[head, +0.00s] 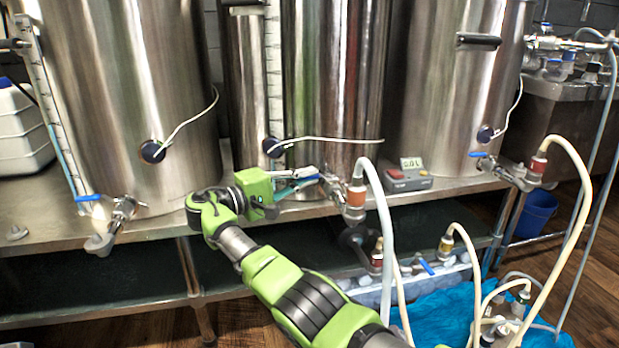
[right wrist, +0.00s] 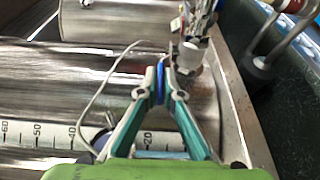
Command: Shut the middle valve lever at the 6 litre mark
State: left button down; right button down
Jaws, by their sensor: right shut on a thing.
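The middle kettle (head: 332,80) is a tall steel vessel with a valve (head: 336,188) low on its front. Its blue lever (right wrist: 160,84) shows between my right fingertips in the right wrist view; in the head view it is mostly covered by the fingers. My right gripper (head: 305,180) is shut on this lever, left of the valve body. A flow meter (head: 405,179) with a small display (head: 411,163) stands on the bench right of the valve; its digits are too small to read surely. My left gripper is not in view.
Left and right kettles (head: 130,90) (head: 455,90) have their own blue-levered valves (head: 122,207) (head: 505,172). A pale hose (head: 385,230) hangs from the middle valve's red fitting (head: 356,195). Hoses and a blue cloth (head: 440,305) lie low right. A blue bucket (head: 537,213) stands right.

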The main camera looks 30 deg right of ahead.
dwell(0.3)
jog(key=c, duration=2.2)
grip_release()
jog(key=shift+a, duration=0.1)
jog(key=a, duration=0.5)
jog(key=s+a, duration=0.1)
jog(key=a, duration=0.1)
jog(key=shift+a, duration=0.15)
jog(key=shift+f, duration=0.15)
